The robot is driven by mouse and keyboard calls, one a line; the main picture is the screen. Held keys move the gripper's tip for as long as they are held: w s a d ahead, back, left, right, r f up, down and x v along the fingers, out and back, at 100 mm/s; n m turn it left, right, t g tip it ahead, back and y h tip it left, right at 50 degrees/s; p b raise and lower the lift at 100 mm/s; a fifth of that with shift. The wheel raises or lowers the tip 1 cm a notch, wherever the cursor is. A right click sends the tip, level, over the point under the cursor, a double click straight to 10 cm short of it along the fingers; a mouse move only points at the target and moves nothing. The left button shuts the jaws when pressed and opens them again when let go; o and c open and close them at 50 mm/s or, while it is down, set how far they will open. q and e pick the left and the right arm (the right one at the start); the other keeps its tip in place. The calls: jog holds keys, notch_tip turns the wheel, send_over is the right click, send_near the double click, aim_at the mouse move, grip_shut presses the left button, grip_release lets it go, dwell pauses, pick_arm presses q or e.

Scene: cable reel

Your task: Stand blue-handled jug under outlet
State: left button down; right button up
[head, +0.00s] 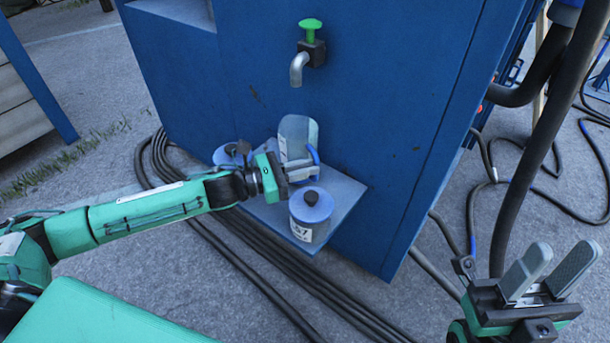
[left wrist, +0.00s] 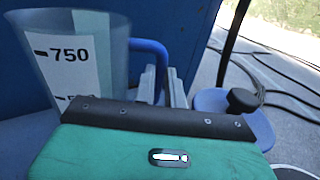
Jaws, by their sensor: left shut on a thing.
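The blue-handled jug (head: 298,136) is clear with a white label and stands upright at the small blue shelf (head: 343,193), below the outlet (head: 298,69). I cannot tell whether its base touches the shelf. The outlet is a grey bent spout with a green tap handle (head: 311,25). My left gripper (head: 308,170) is shut on the jug's blue handle. In the left wrist view the jug (left wrist: 75,50) shows its 750 mark, with the handle (left wrist: 150,50) at the fingers (left wrist: 162,85). My right gripper (head: 545,272) is open and empty at the lower right.
A blue-lidded jar (head: 311,215) stands at the shelf's front, close to my left gripper; it shows in the left wrist view (left wrist: 235,110). Another blue-lidded jar (head: 230,154) stands at the left. The blue cabinet (head: 400,120) rises behind. Black cables (head: 270,255) run over the ground.

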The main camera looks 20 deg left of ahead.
pick_arm(q)
jog(key=shift+f, duration=0.95)
jog(key=c, duration=1.5)
grip_release()
jog(key=shift+o, duration=0.2)
